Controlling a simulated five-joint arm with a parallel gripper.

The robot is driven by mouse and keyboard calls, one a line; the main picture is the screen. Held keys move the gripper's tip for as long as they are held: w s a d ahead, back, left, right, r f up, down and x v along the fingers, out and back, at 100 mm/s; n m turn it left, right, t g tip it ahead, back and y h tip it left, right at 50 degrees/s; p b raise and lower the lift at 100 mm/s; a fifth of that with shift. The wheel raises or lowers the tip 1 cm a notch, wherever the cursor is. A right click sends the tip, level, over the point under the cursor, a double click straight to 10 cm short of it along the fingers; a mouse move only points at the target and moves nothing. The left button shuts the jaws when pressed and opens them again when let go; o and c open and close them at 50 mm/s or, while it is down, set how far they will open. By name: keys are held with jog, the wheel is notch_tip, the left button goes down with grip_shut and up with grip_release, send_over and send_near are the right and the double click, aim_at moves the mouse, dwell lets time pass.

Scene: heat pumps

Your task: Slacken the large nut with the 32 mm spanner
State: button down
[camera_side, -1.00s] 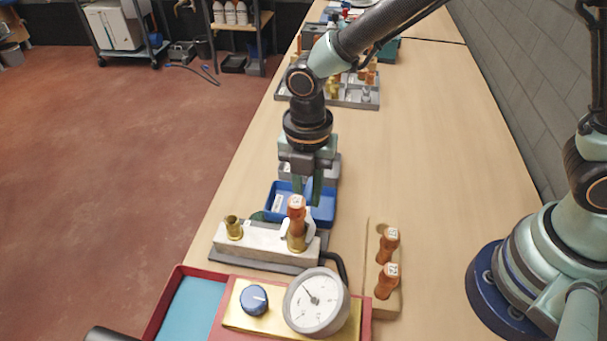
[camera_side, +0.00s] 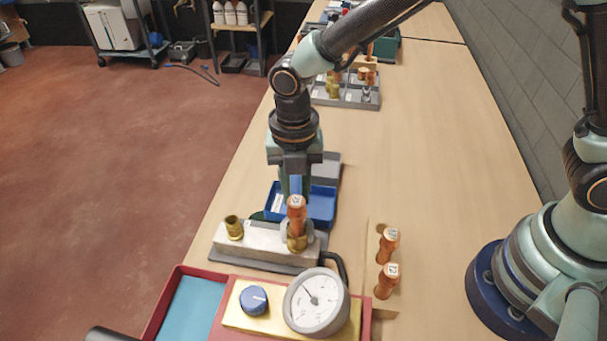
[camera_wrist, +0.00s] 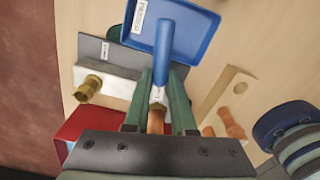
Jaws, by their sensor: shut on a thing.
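My gripper (camera_side: 296,192) is shut on the blue handle of the spanner (camera_wrist: 163,48), which runs between the fingertips in the wrist view. The spanner's pale grey head shows around the brass large nut (camera_side: 297,244) on the light block; how fully it sits on the flats is hidden.
A blue tray (camera_side: 322,221) lies behind the block. A second brass fitting (camera_side: 233,228) stands at the block's left. A wooden rack with orange-handled pieces (camera_side: 387,281) is to the right. A dial gauge (camera_side: 316,302) and blue knob (camera_side: 254,300) are in front.

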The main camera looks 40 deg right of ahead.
jog(key=shift+w+a+n, duration=0.35)
jog(key=shift+a+n, duration=0.1)
jog(key=shift+n, duration=0.45)
jog(key=shift+a, duration=0.1)
jog(key=shift+w+a+n, duration=0.15)
jog(key=shift+a+n, duration=0.1)
jog(key=shift+n, duration=0.35)
jog(key=shift+d+m, duration=0.15)
jog(key=shift+m, duration=0.15)
jog(key=shift+w+d, duration=0.3)
jog(key=shift+w, duration=0.4)
jog(key=shift+w+d, duration=0.25)
jog(key=shift+w, duration=0.45)
jog(key=shift+w+d, duration=0.3)
jog(key=shift+w, duration=0.4)
jog(key=shift+r, duration=0.1)
